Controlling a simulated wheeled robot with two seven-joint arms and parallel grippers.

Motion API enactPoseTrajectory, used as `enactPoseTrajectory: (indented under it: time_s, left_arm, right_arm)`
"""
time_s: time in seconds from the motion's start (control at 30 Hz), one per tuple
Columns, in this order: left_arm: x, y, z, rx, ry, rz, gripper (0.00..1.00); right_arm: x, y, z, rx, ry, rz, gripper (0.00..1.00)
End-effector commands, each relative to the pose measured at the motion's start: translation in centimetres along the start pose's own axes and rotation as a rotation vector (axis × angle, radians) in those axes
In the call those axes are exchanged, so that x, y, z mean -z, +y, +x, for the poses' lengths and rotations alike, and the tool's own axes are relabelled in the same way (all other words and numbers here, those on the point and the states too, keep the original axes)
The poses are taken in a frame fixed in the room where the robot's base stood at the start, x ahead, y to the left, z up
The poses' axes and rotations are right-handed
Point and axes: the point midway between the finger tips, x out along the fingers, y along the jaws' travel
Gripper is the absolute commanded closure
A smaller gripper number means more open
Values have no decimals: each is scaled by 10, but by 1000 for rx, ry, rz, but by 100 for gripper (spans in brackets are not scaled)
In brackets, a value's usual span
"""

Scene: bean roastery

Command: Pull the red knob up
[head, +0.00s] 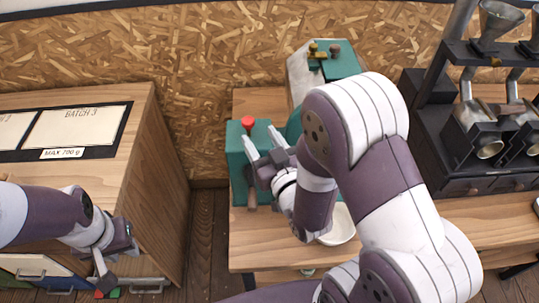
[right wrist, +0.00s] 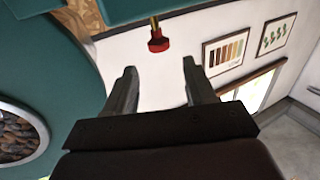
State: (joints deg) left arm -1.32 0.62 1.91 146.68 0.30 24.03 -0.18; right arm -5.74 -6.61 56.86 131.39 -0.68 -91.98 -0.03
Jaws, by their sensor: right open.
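The red knob (head: 248,121) sits at the top of the green machine's left part in the head view. In the right wrist view the knob (right wrist: 158,43) is on a thin brass stem, beyond the fingertips and between their lines. My right gripper (head: 262,140) is open, just in front of and slightly right of the knob in the head view. Its two fingers (right wrist: 159,67) are apart and empty, not touching the knob. My left gripper (head: 106,272) hangs low at the left by the wooden cabinet; its finger opening is unclear.
The green machine (head: 238,165) stands on a wooden table (head: 255,254), partly hidden by my right arm. A white bowl (head: 341,228) is beneath that arm. A dark grinder stand (head: 440,145) is at right. The wooden cabinet (head: 135,105) is at left, with floor between.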

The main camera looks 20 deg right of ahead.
Motion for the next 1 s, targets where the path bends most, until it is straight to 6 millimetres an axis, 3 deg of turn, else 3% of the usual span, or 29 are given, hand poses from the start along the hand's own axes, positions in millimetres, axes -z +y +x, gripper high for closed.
enactPoseTrajectory:
  time_s: [0.1, 0.3, 0.8, 0.87, 1.0]
  left_arm:
    - [-1, 0, 8, 0, 0, 0, 67]
    - [-1, 0, 10, 0, 0, 0, 67]
    - [-1, 0, 10, 0, 0, 0, 67]
    - [-1, 0, 10, 0, 0, 0, 67]
    - [-1, 0, 10, 0, 0, 0, 67]
  right_arm:
    - [-2, 0, -27, 0, 2, 0, 45]
    - [0, 0, -49, 0, 3, 0, 45]
    - [0, 0, -50, 0, -3, 0, 45]
    - [-9, 0, -50, 0, -46, 0, 45]
    - [-74, 0, -61, -2, -398, -1, 45]
